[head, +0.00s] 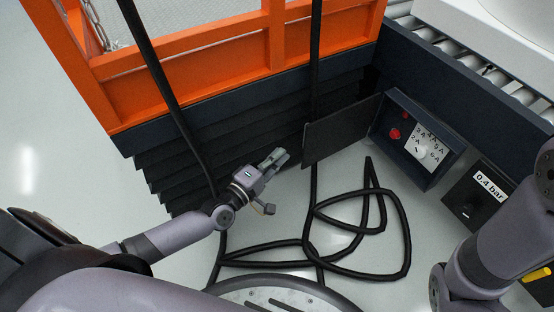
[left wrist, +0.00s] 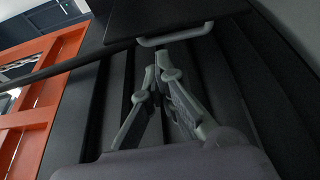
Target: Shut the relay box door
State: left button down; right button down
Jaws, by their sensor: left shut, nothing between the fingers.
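The relay box (head: 412,140) is a dark blue box on the side of the dark frame at the right, with a white dial plate and red knobs showing. Its door (head: 341,130) is a dark panel standing open, swung out to the left. My left gripper (head: 279,157) is shut and empty, just left of the door's free edge. In the left wrist view the door (left wrist: 150,14) shows at the top with a pale bar handle (left wrist: 176,35). The shut fingertips (left wrist: 160,68) are just below the handle; I cannot tell whether they touch. My right gripper is out of view.
An orange railed platform (head: 215,50) on black bellows stands behind the gripper. Black hoses hang down past it, and a hose (head: 375,270) lies coiled on the floor below the door. A box labelled 0.4 bar (head: 468,208) is right of the relay box.

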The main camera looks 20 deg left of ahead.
pick_arm(q)
jog(key=b+x, duration=0.2)
jog(key=x, duration=0.5)
jog(key=shift+w, duration=0.15)
